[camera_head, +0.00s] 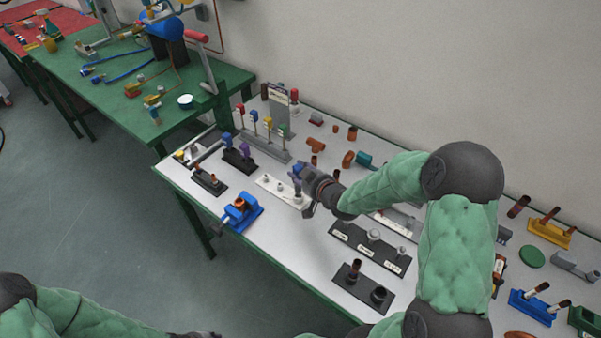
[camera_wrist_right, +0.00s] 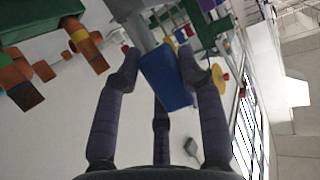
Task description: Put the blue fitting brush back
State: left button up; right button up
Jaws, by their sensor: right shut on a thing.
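My right gripper (camera_head: 302,182) is shut on a blue piece that shows in the head view (camera_head: 297,170) and, larger, between the fingertips in the wrist view (camera_wrist_right: 166,76). It appears to be the blue fitting brush; its bristles cannot be made out. The gripper is over or just beside the right end of a white holder (camera_head: 270,184) with small pegs. Whether the piece touches the holder cannot be told. A black holder (camera_head: 238,160) with a blue and a purple item stands to its left. My left arm shows at the lower left; its fingers are out of frame.
The white table (camera_head: 225,188) carries a blue vise (camera_head: 241,213), a rack of coloured tools (camera_head: 262,145), black holders (camera_head: 370,246) and copper fittings (camera_head: 316,145). A wall runs behind it. A green table (camera_head: 110,75) adjoins at the left.

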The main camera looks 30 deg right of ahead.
jog(key=shift+f+b, duration=2.55)
jog(key=shift+f, duration=0.25)
jog(key=o, duration=1)
jog(key=shift+o, duration=0.2)
jog(key=v, duration=1.2)
jog(key=shift+r, duration=0.15)
